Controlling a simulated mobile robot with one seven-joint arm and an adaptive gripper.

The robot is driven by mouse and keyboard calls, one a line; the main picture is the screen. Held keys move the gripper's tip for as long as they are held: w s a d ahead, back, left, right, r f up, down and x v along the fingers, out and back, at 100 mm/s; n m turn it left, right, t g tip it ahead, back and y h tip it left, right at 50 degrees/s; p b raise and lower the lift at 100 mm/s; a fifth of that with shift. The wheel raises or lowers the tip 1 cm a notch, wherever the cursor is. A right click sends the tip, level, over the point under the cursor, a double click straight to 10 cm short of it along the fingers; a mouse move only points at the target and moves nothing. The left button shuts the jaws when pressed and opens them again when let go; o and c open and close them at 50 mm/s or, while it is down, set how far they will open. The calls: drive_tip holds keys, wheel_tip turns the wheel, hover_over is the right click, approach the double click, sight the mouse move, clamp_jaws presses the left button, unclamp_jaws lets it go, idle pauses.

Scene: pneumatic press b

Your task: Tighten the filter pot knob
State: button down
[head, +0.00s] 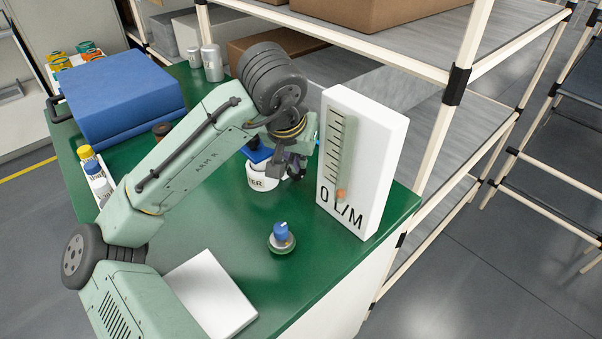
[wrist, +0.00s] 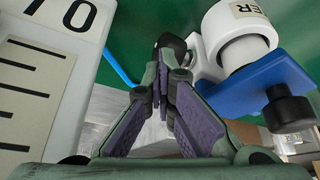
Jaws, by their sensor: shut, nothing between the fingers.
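The filter pot (head: 262,183) is a white cylinder with a black-lettered label, partly hidden behind my arm and gripper in the head view. In the wrist view the pot (wrist: 232,40) is at the upper right, with a blue bracket (wrist: 250,92) across it. A black knob (wrist: 288,110) sits on the bracket at the right. My gripper (head: 293,172) is beside the pot, between it and the flow meter. In the wrist view its purple-padded fingers (wrist: 164,68) converge, shut and empty. They are apart from the knob, left of it. A black fitting (wrist: 172,45) shows just beyond the fingertips; contact is unclear.
A tall white flow meter (head: 382,150) stands close on the right; its scale fills the upper left wrist view. A small blue-topped knob (head: 281,236) stands nearer on the green table (head: 330,256). A blue box (head: 125,95) and white plate (head: 212,295) lie left.

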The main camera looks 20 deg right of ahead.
drive_tip(key=shift+d+f, duration=0.15)
drive_tip(key=shift+d, duration=0.15)
drive_tip(key=shift+w+d+r+p, duration=0.1)
drive_tip(key=shift+r+p, duration=0.3)
drive_tip(key=shift+p, duration=0.15)
idle(0.3)
drive_tip(key=shift+s+a, duration=0.3)
drive_tip(key=shift+a, duration=0.2)
